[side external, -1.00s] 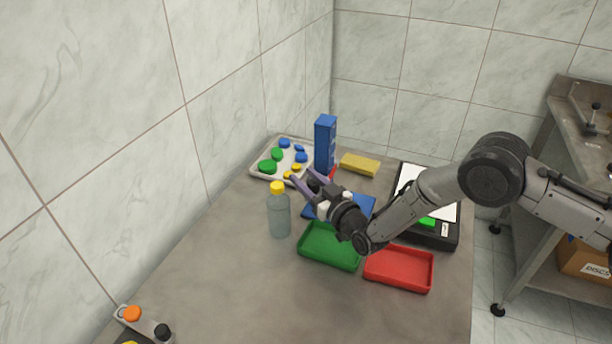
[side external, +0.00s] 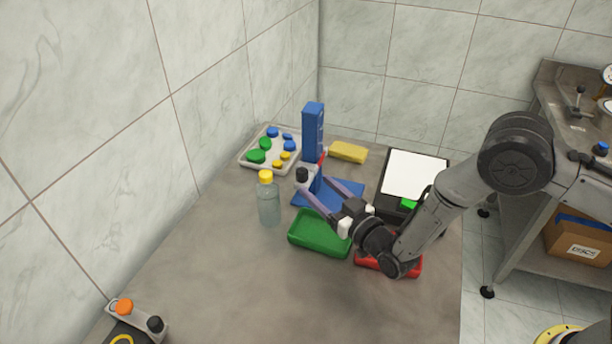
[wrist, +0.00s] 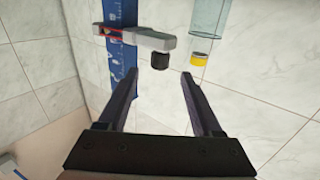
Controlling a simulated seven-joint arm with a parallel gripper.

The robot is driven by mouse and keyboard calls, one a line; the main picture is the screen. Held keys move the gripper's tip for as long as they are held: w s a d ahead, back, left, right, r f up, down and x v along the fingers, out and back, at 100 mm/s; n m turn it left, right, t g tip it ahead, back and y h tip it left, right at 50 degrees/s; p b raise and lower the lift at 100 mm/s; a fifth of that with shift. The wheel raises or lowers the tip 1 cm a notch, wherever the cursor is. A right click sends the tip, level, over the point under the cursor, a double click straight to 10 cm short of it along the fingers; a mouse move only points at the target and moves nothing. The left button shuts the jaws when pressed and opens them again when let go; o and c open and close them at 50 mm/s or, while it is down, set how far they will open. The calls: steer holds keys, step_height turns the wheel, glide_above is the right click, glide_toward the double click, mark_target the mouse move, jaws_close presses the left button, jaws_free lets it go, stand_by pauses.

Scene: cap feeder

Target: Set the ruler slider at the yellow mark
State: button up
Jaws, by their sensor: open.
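My gripper (side external: 314,185) is open and empty. In the wrist view its fingertips (wrist: 160,74) are apart, with the knob just beyond the gap between them. I cannot make out a yellow mark on the ruler.
A clear bottle with a yellow cap (side external: 268,200) stands left of my gripper. A green tray (side external: 318,246) and a red tray (side external: 411,268) lie near my wrist. A tray of caps (side external: 251,164) and a yellow block (side external: 348,151) are behind.

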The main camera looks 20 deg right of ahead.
steer(key=shift+s+d, duration=0.2)
steer(key=shift+s, duration=0.75)
steer(key=shift+s+d, duration=0.2)
steer(key=shift+s, duration=0.7)
